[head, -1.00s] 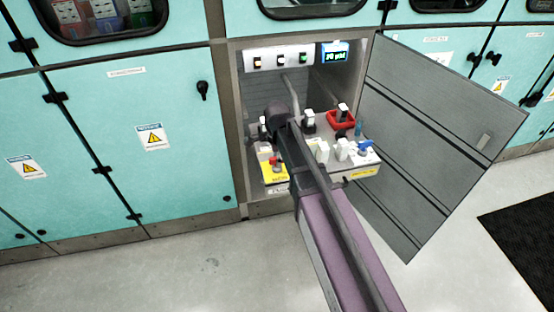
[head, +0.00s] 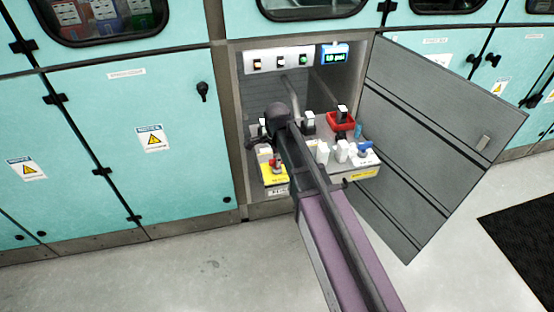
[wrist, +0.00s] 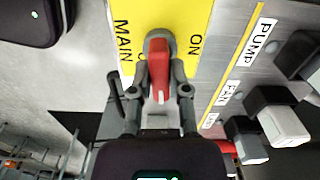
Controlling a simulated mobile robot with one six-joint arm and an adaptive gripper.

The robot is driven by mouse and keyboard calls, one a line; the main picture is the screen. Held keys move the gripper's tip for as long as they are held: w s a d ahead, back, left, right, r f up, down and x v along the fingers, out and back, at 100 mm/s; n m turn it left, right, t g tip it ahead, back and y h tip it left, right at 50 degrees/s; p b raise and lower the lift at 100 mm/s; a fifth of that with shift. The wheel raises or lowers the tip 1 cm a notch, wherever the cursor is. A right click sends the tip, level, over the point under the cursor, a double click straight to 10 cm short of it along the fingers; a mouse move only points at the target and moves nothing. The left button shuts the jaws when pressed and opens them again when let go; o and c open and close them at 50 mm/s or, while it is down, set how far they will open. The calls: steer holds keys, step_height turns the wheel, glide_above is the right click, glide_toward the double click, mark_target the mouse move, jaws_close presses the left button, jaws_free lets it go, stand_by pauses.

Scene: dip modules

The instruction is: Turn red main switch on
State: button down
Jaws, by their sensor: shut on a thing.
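The red main switch handle (wrist: 159,75) stands on a grey round base on a yellow plate (wrist: 180,15). The plate carries MAIN at its left and ON at its right in the wrist view. The handle runs down the picture from the base and does not point at ON. My gripper (wrist: 164,90) has one finger on each side of the handle and is shut on it. Another label beside the handle is mostly hidden. In the head view the yellow plate (head: 275,179) is at the cabinet's front left; my arm hides most of the gripper.
Black and white switches (wrist: 283,126) labelled PUMP and FAN stand to the right in the wrist view. The open grey cabinet door (head: 440,140) bounds the right side. A red tray (head: 341,124) and a lit display (head: 334,55) are further in. The floor in front is clear.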

steer(key=n, duration=0.3)
steer(key=shift+n, duration=0.4)
steer(key=n, duration=0.4)
steer(key=shift+n, duration=0.3)
steer(key=n, duration=0.4)
steer(key=shift+n, duration=2.4)
steer(key=c, duration=0.6)
jaws_free()
steer(key=shift+m, duration=0.4)
